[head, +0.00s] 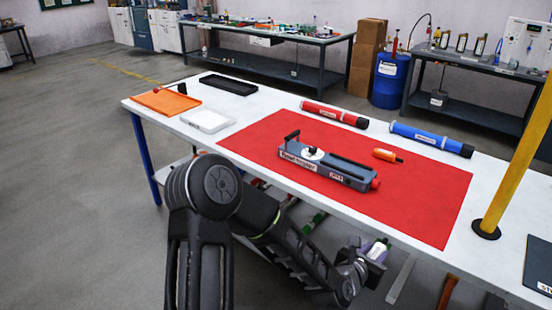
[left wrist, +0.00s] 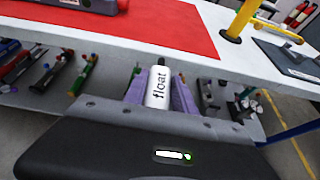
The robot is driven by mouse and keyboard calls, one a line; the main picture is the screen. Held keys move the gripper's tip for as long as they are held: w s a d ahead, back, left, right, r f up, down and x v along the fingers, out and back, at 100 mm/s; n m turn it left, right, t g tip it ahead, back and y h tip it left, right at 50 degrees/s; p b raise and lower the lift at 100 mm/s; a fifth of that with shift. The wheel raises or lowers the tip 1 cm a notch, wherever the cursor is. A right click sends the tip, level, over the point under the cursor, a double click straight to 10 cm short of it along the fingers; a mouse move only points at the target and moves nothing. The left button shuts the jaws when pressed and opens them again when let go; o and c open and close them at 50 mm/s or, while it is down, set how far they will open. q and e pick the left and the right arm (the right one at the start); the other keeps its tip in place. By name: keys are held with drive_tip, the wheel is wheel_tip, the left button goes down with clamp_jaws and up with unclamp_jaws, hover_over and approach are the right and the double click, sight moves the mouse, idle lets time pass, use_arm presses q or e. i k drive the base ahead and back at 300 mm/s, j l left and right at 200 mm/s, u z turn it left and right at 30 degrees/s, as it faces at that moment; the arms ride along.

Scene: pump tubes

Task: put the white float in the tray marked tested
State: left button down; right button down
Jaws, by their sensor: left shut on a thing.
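My left gripper (head: 377,250) is low at the table's front edge, beyond the red mat. It is shut on the white float (left wrist: 158,88), a white cylinder lettered "float", held between purple fingers in the left wrist view. In the head view only a small part of the float shows. My right gripper is not in view.
A grey pump tester (head: 325,169) stands on the red mat (head: 420,215). Red (head: 333,114) and blue (head: 430,139) tubes lie behind. A yellow post (head: 515,160) rises at right, beside a dark flat piece (head: 540,264) with a cut-off label. A shelf below holds several tools.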

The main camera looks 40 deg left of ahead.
sight(208, 121)
drive_tip(key=j, duration=0.65)
drive_tip(key=j+z, duration=0.15)
drive_tip(key=j, duration=0.5)
drive_tip(key=k+j, duration=0.15)
drive_tip(key=j, duration=0.5)
drive_tip(key=j+z, duration=0.15)
drive_tip(key=j, duration=0.5)
drive_tip(key=k+j, duration=0.15)
drive_tip(key=j, duration=0.5)
drive_tip(key=k+j+z, duration=0.15)
drive_tip(key=j, duration=1.15)
drive_tip(key=k+j+z, duration=0.15)
drive_tip(key=j, duration=0.45)
drive_tip(key=k, duration=0.05)
